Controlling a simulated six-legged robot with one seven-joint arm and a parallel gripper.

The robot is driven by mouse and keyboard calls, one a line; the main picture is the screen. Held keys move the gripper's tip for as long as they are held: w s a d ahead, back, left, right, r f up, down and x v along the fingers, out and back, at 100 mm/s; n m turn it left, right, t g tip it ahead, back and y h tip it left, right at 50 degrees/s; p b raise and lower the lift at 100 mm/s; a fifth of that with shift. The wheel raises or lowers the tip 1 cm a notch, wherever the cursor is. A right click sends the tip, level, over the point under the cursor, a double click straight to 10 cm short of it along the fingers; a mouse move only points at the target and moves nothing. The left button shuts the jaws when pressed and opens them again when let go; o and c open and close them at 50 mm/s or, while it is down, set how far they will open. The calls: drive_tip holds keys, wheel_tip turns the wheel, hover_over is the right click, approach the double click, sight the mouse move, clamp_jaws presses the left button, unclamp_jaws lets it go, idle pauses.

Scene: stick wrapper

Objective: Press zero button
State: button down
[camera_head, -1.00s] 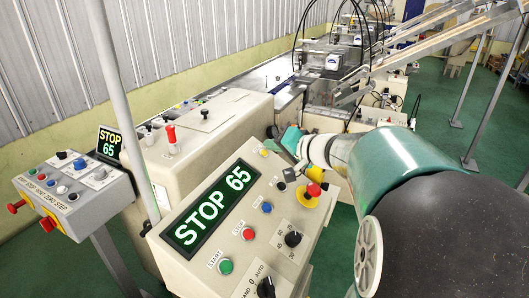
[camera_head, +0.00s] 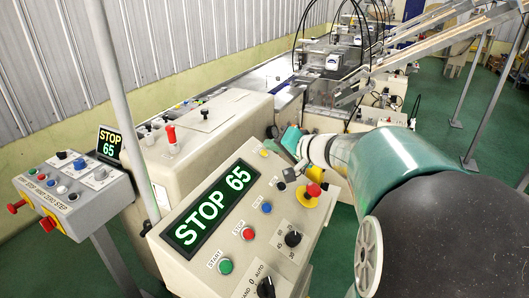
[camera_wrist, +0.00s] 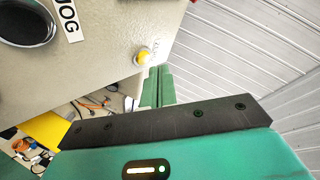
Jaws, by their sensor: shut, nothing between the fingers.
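The control panel (camera_head: 190,262) has a sloped beige face with a green-lit display (camera_head: 208,207) reading STOP 65. Along its face are a green START button (camera_head: 225,266), a red STOP button (camera_head: 248,233), a blue button (camera_head: 267,208) and a black button (camera_head: 281,187). The blue button's label is too small to read for certain. My gripper (camera_head: 283,150) is shut and empty at the panel's upper end, beyond the black button. In the wrist view, the black button (camera_wrist: 27,18) beside a JOG label and a small yellow lamp (camera_wrist: 142,55) show near my gripper (camera_wrist: 155,88).
A red mushroom button on a yellow base (camera_head: 310,193) and a black rotary knob (camera_head: 293,239) sit on the panel's right side. A smaller control box (camera_head: 85,205) with several buttons stands at left. A grey pole (camera_head: 122,100) rises behind the panel.

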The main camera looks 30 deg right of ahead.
drive_tip(key=shift+w+a+f, duration=0.1)
drive_tip(key=shift+w+f, duration=0.05)
drive_tip(key=shift+f, duration=0.25)
drive_tip(key=shift+w+a+f, duration=0.1)
drive_tip(key=shift+w+f, duration=0.05)
drive_tip(key=shift+f, duration=0.2)
idle(0.8)
idle(0.4)
drive_tip(key=shift+s+r, duration=0.3)
drive_tip(key=shift+r, duration=0.45)
drive_tip(key=shift+d, duration=0.2)
drive_tip(key=r, duration=0.1)
drive_tip(key=s+r, duration=0.1)
drive_tip(key=r, duration=0.1)
drive_tip(key=s+d+r, duration=0.1)
drive_tip(key=shift+d+r, duration=0.1)
drive_tip(key=shift+r, duration=0.1)
drive_tip(key=shift+s, duration=0.15)
idle(0.5)
